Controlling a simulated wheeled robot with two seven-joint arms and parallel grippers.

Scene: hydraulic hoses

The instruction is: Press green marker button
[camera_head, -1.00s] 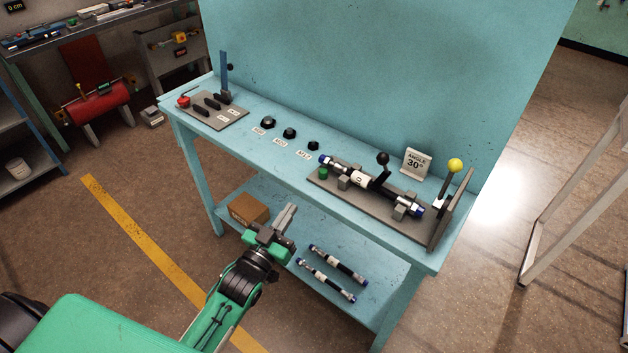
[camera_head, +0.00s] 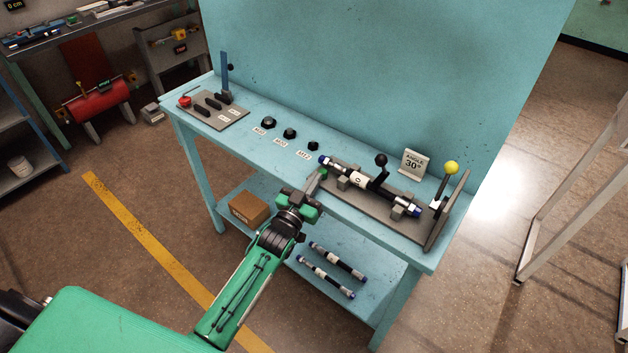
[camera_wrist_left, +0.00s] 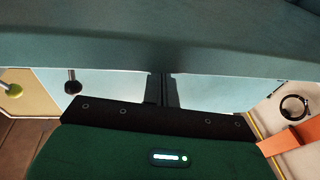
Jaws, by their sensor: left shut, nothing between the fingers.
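The green marker button (camera_head: 324,173) is on the left front corner of the grey fixture plate (camera_head: 374,207), on the blue bench. It is largely hidden behind my left gripper's fingers. My left gripper (camera_head: 316,181) is shut and empty, with its fingertips at the button in the head view. I cannot tell whether they touch it or press it down. In the left wrist view the two closed fingers (camera_wrist_left: 162,90) show at the middle, and the button cannot be seen. My right gripper is not in view.
A hose (camera_head: 369,185) lies in the clamps behind the button. A black-knobbed lever (camera_head: 381,161), a yellow-knobbed lever (camera_head: 451,168) and an angle sign (camera_head: 414,163) stand nearby. Black fittings (camera_head: 289,133) lie to the left. The lower shelf holds a box (camera_head: 248,208) and two hoses.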

